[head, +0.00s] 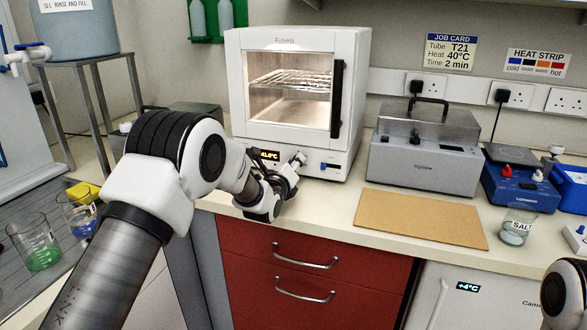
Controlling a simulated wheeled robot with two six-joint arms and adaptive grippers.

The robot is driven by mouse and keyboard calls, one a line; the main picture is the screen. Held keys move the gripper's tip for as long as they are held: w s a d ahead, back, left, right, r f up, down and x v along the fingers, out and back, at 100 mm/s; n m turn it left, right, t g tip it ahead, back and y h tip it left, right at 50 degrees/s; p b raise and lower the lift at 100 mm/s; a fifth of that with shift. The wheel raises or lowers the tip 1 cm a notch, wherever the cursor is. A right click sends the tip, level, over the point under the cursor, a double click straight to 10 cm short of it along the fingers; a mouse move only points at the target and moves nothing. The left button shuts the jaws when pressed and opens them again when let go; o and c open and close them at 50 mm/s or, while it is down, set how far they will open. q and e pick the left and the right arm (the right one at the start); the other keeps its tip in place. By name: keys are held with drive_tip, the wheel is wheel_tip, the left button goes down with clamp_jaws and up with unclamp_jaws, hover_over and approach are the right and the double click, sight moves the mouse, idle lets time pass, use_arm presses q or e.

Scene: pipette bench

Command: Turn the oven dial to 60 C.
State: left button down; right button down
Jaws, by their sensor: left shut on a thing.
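The white oven (352,110) stands at the back of the bench, with a lit chamber and wire shelves behind its closed glass door. Its small amber display (269,155) seems to read in the low forties C, but the digits are small and partly hidden by my arm. My left gripper (294,168) is at the oven's lower front panel, shut on the oven dial (300,158). The fingers hide most of the dial, so its pointer and setting cannot be read. My right gripper is out of view.
A grey lidded water bath (425,150) stands right of the oven. Beakers (38,245) stand at left. A job card (450,52) reads T21, 40°C, 2 min.

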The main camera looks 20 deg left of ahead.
use_arm(q)
drive_tip(key=shift+m, duration=0.9)
drive_tip(key=shift+b, duration=0.3)
drive_tip(key=c, duration=0.9)
unclamp_jaws()
drive_tip(key=shift+o, duration=0.2)
drive_tip(key=s, duration=1.2)
drive_tip(key=shift+a, duration=0.15)
